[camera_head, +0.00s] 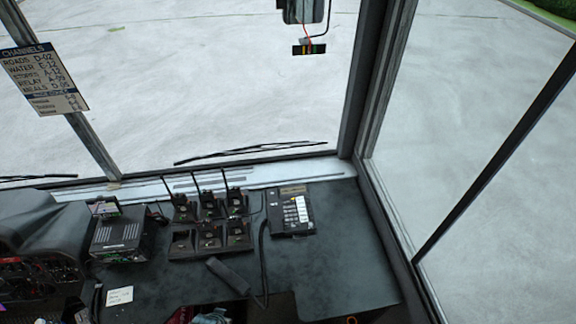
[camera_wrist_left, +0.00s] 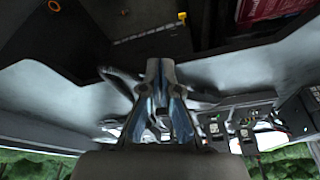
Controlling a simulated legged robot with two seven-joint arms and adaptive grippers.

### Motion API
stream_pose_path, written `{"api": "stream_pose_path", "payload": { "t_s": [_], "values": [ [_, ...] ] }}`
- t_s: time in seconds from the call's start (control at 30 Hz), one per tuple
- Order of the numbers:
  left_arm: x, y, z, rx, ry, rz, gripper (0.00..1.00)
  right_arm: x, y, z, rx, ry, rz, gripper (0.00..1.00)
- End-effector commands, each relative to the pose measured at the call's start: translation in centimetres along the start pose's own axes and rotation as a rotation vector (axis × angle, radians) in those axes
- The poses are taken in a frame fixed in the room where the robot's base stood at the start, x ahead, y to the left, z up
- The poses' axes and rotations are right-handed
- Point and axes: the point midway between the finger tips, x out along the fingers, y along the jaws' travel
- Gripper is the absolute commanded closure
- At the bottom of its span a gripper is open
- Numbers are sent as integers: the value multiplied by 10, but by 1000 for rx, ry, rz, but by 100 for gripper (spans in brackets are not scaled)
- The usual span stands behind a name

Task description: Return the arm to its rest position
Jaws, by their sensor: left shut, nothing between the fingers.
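My left gripper (camera_wrist_left: 163,75) shows in the left wrist view, at the middle of the picture. Its two fingers are together and nothing is held between them. That view appears turned over, with greenery along the bottom and dark console parts at the top. Neither of my arms shows in the head view, so I cannot see the left arm's overall pose. My right gripper is in neither view.
In the head view, a radio charger rack (camera_head: 209,236) with several handheld radios stands on the dashboard (camera_head: 345,260). A channels sign (camera_head: 43,80) hangs upper left.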

Motion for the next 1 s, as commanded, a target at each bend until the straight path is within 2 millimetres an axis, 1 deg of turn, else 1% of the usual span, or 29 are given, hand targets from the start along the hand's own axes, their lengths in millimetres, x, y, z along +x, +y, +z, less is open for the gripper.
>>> {"api": "stream_pose_path", "payload": {
  "t_s": [0.03, 0.17, 0.23, 0.27, 0.37, 0.4, 0.47, 0.5, 0.57, 0.6, 0.67, 0.7, 0.8, 0.9, 1.0],
  "values": [
    [18, 1, 4, 1, -10, 2, 100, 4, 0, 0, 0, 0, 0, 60],
    [63, 3, 15, 5, -25, 5, 100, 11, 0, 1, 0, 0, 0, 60],
    [91, 5, 24, 7, -35, 7, 100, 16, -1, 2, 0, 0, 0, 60],
    [104, 5, 30, 8, -41, 7, 100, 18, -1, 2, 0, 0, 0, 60],
    [153, 8, 51, 11, -60, 10, 100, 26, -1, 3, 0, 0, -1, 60],
    [176, 9, 64, 13, -70, 12, 100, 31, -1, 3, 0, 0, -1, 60],
    [214, 11, 87, 16, -86, 13, 100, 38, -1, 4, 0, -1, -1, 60],
    [239, 12, 106, 18, -98, 15, 100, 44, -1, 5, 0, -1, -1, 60],
    [274, 14, 137, 22, -116, 17, 100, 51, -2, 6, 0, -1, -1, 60],
    [294, 15, 159, 25, -127, 18, 100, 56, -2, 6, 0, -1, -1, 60],
    [321, 16, 192, 29, -143, 20, 100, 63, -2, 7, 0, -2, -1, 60],
    [335, 17, 214, 31, -152, 21, 100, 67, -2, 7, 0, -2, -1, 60],
    [359, 18, 263, 36, -174, 23, 100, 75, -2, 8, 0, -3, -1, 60],
    [371, 17, 299, 41, -188, 24, 100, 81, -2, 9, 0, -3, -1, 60],
    [375, 17, 320, 44, -196, 25, 100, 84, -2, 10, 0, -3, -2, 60]
  ]
}}
